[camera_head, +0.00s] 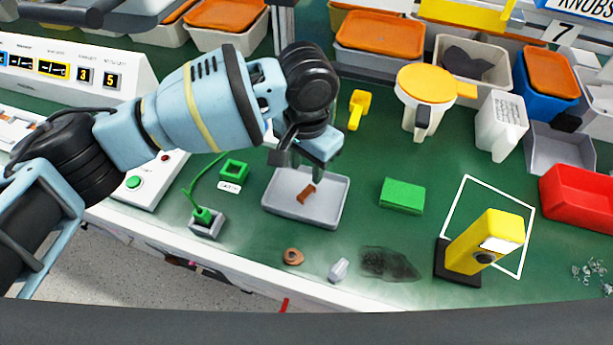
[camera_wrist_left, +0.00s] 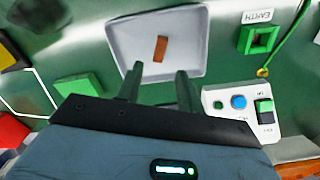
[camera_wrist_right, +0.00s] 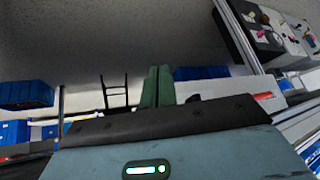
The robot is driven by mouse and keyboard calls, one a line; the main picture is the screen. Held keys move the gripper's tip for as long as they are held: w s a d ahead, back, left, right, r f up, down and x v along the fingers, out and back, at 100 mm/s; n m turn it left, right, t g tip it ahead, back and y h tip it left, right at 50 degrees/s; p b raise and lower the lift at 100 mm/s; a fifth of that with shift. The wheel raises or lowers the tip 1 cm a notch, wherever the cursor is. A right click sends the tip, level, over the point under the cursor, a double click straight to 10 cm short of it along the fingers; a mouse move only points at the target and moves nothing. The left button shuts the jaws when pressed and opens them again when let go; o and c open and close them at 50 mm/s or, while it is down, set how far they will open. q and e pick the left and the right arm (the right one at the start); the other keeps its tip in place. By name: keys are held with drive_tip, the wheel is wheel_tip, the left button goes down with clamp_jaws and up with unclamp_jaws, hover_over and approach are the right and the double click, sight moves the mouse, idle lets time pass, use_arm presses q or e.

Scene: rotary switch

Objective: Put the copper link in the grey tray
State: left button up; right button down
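The copper link (camera_head: 306,194) is a small flat brown-orange piece lying inside the grey tray (camera_head: 333,205). In the left wrist view, the link (camera_wrist_left: 160,48) lies on the floor of the tray (camera_wrist_left: 122,38), clear of its walls. My left gripper (camera_head: 297,158) is over the tray's far side, pointing down. In the left wrist view its two fingers (camera_wrist_left: 158,84) stand apart with nothing between them, and the link is beyond their tips. My right gripper (camera_wrist_right: 157,86) shows only in the right wrist view, its fingers together and empty, away from the bench.
A green block (camera_head: 402,196) lies right of the tray, and a yellow device (camera_head: 487,240) stands farther right. A brown ring (camera_head: 293,257) and a small pale piece (camera_head: 338,270) lie in front. A green EARTH frame (camera_head: 234,170) and green plug (camera_head: 204,217) are left. Bins line the back.

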use_arm(q)
drive_tip(key=shift+r, duration=2.25)
